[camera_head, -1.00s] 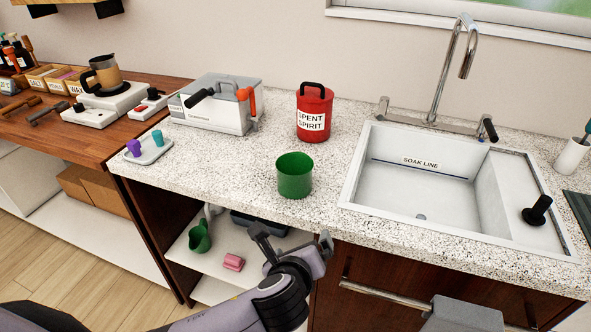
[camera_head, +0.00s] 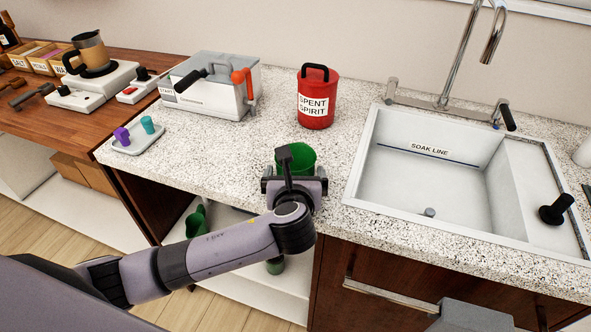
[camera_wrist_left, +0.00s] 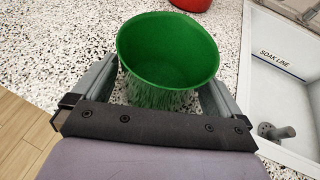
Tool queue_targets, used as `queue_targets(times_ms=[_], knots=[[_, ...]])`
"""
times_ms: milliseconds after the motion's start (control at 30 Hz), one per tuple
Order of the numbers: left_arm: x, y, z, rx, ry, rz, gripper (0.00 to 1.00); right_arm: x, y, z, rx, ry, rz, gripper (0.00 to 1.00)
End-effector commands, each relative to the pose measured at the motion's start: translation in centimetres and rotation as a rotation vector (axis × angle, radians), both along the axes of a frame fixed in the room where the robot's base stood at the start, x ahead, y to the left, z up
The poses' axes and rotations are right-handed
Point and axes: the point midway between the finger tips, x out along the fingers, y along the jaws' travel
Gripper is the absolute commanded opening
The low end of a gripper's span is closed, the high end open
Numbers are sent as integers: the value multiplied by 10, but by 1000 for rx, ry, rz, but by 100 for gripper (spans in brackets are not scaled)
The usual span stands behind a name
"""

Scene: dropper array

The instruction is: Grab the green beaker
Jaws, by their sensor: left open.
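The green beaker (camera_head: 296,158) stands upright on the speckled counter, left of the sink. My left gripper (camera_head: 294,180) is in front of it and hides its lower part in the head view. In the left wrist view the empty green beaker (camera_wrist_left: 168,55) stands between the two open fingers of my left gripper (camera_wrist_left: 160,95). One finger is on each side of the beaker's near part. I cannot tell whether either finger touches it. My right gripper is not clearly in view.
A red "SPENT SPIRIT" can (camera_head: 317,98) stands behind the beaker. The white sink (camera_head: 425,185) is to the right. A grey box-shaped device (camera_head: 212,88) and a small tray (camera_head: 136,142) with purple and teal pieces are to the left. Counter between them is clear.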

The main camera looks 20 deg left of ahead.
Motion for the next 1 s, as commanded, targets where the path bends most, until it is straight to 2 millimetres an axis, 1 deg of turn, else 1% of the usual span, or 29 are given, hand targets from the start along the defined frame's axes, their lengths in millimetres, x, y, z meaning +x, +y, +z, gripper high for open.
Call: queue_targets(times_ms=[33,167,433,467,500,567,600,867,1000], knots=[[5,1,-2,0,1,0,100,0,0,1,0,0,0,54],[13,3,-5,-3,0,-1,100,0,0,1,0,0,0,54],[14,3,-6,-4,0,-2,100,0,0,1,0,0,0,54],[14,3,-6,-4,0,-2,90,0,0,1,0,0,0,54],[14,3,-6,-3,0,-2,77,0,0,1,0,0,0,54],[14,3,-6,-3,0,-2,58,0,0,1,0,0,0,54],[14,3,-6,-3,0,-2,51,0,0,1,-1,0,1,54],[14,3,-5,-4,-1,-2,51,0,0,1,-1,0,1,54],[14,3,1,-4,-2,0,51,0,0,1,-1,0,1,54]])
